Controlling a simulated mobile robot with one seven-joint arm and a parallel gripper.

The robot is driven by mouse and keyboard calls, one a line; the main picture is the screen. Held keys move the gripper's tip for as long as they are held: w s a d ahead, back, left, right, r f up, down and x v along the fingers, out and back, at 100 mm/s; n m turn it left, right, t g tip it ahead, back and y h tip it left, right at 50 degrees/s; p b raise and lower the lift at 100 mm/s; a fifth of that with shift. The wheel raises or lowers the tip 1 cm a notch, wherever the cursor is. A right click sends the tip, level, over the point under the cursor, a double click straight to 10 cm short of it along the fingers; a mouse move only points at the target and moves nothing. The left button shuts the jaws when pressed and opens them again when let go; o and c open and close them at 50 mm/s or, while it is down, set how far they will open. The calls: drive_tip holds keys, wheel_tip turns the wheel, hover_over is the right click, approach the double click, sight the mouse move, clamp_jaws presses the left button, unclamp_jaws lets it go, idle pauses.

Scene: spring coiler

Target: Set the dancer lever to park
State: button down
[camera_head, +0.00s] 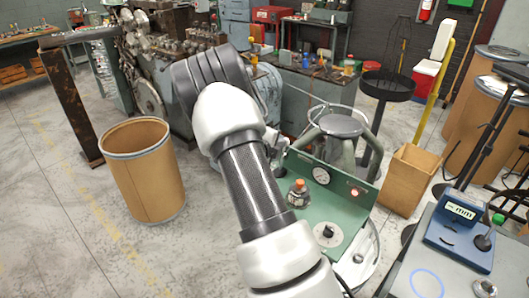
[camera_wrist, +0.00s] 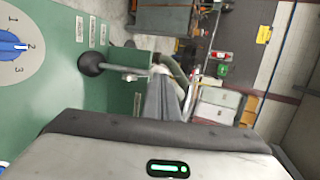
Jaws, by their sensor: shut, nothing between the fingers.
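The dancer lever appears to be the rod with a round black knob (camera_wrist: 91,63) in the wrist view, in front of a green panel (camera_wrist: 60,105). Its rod runs right from the knob toward my gripper (camera_wrist: 160,80). The fingers are shut with nothing held. Their tips overlap the far end of the rod in the picture; I cannot tell whether they touch it. Small white labels (camera_wrist: 92,30) sit above the knob, too blurred to read.
A dial with a blue pointer (camera_wrist: 10,46) is on the panel's left. In the head view the green machine panel (camera_head: 340,213) carries a gauge (camera_head: 321,174) and an orange-topped part (camera_head: 298,191). A fibre drum (camera_head: 143,172) and an open carton (camera_head: 408,180) stand on either side.

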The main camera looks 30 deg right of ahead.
sight(288, 139)
drive_tip(key=d, duration=0.1)
drive_tip(key=w+d+y+p, duration=0.1)
drive_tip(key=d, duration=0.1)
drive_tip(key=shift+f+g, duration=0.1)
drive_tip(key=shift+g, duration=0.2)
drive_tip(key=shift+d, duration=0.2)
drive_tip(key=shift+d, duration=0.1)
drive_tip(key=shift+a+r+p, duration=0.3)
drive_tip(key=shift+r+p, duration=0.3)
drive_tip(key=shift+p, duration=0.15)
drive_tip(key=p+v, duration=0.1)
drive_tip(key=v, duration=1.2)
drive_tip(key=shift+s+d+r, duration=0.15)
drive_tip(key=shift+r, duration=0.2)
drive_tip(key=shift+p, duration=0.3)
